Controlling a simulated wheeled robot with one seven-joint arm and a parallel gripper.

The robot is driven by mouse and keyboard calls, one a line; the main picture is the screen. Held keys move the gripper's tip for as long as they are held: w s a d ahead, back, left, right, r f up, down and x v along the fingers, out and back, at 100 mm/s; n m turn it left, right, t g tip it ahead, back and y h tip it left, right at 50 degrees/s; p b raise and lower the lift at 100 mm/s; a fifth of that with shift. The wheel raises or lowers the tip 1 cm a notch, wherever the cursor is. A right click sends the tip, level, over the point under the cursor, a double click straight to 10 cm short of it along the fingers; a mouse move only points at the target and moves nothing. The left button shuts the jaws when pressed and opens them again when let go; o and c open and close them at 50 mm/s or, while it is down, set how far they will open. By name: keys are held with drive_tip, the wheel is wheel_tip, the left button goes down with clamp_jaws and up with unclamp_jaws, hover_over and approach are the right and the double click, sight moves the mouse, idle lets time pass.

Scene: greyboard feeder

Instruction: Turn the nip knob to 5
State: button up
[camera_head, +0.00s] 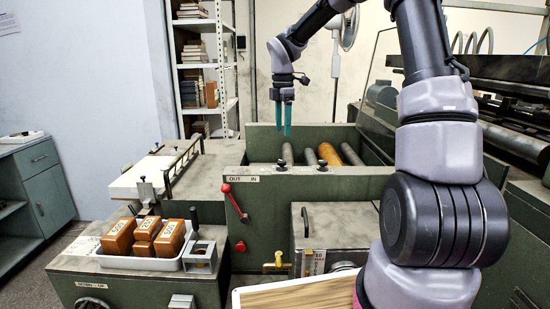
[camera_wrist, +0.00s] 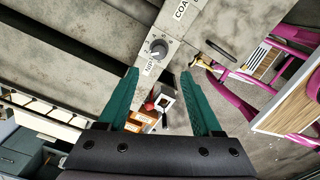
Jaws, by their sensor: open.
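The nip knob (camera_wrist: 158,49) is a round dark dial with a pale pointer bar, on a grey panel of the green machine. It shows near the top middle of the wrist view, with the lettering NIP beside it. Scale marks ring the dial, but they are too small to read the setting surely. I cannot pick the knob out in the head view. My gripper (camera_head: 283,118) hangs fingers-down above the machine's rollers in the head view. In the wrist view its two teal fingers (camera_wrist: 158,74) are apart and empty, with the knob beyond the gap between their tips, not touched.
A red lever (camera_head: 233,200) stands on the machine's front, below the OUT/IN label. A white tray (camera_head: 143,263) of orange-brown blocks sits lower left. A yellow tap-like handle (camera_head: 276,262) is at front centre. A wood-topped board (camera_head: 290,295) is nearest.

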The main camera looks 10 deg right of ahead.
sight(282, 161)
wheel_tip(282, 161, down, 11)
drive_tip(key=shift+w+a, duration=0.1)
idle(0.4)
clamp_jaws()
